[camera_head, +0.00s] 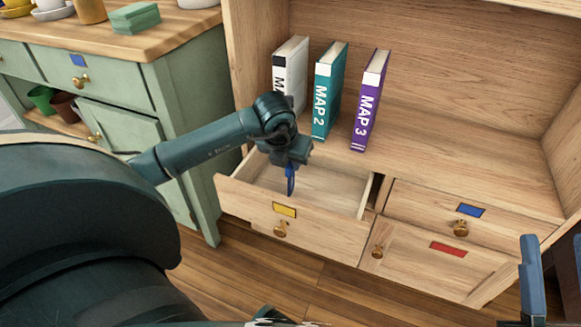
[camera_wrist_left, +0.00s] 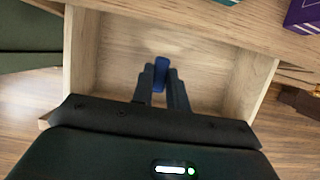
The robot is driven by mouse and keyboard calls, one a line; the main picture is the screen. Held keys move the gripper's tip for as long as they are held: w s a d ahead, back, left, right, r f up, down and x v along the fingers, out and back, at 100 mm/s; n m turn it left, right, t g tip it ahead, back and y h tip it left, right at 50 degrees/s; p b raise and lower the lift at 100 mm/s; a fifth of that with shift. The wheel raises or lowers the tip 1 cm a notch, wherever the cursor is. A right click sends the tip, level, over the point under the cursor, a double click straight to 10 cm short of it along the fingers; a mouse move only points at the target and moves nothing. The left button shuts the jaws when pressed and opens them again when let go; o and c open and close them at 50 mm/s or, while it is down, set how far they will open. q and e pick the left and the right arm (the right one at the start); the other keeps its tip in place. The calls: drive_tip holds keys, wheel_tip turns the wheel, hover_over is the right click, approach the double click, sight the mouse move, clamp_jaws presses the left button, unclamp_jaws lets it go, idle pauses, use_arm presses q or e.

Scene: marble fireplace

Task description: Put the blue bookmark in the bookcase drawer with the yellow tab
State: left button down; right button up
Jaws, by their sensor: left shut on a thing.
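The blue bookmark (camera_head: 290,181) hangs from my left gripper (camera_head: 290,166), over the open drawer. In the left wrist view the bookmark (camera_wrist_left: 161,72) shows between the fingertips of my left gripper (camera_wrist_left: 161,76), which is shut on it. The bookcase drawer with the yellow tab (camera_head: 285,210) is pulled out, and its visible inside (camera_head: 330,187) is bare. The wrist view also shows the drawer (camera_wrist_left: 112,48) around the fingers. Whether the bookmark touches the drawer floor, I cannot tell. My right gripper (camera_head: 552,285) shows in part at the lower right; its fingers stand apart.
Books labelled MAP 2 (camera_head: 326,92) and MAP 3 (camera_head: 368,103) stand upright on the shelf beside a white book (camera_head: 290,72). A shut drawer with a blue tab (camera_head: 470,209) and a red-tabbed door (camera_head: 448,248) are to the right. A green cabinet (camera_head: 180,105) stands left.

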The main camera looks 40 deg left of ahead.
use_arm(q)
drive_tip(key=shift+f, duration=0.55)
drive_tip(key=shift+r, duration=0.1)
use_arm(e)
drive_tip(key=shift+r+n+y, duration=0.2)
drive_tip(key=shift+n+y, duration=0.1)
use_arm(q)
drive_tip(key=c, duration=1.8)
unclamp_jaws()
drive_tip(key=shift+c, duration=0.2)
drive_tip(key=o, duration=0.5)
drive_tip(key=shift+c, duration=0.2)
use_arm(e)
drive_tip(key=shift+r, duration=0.1)
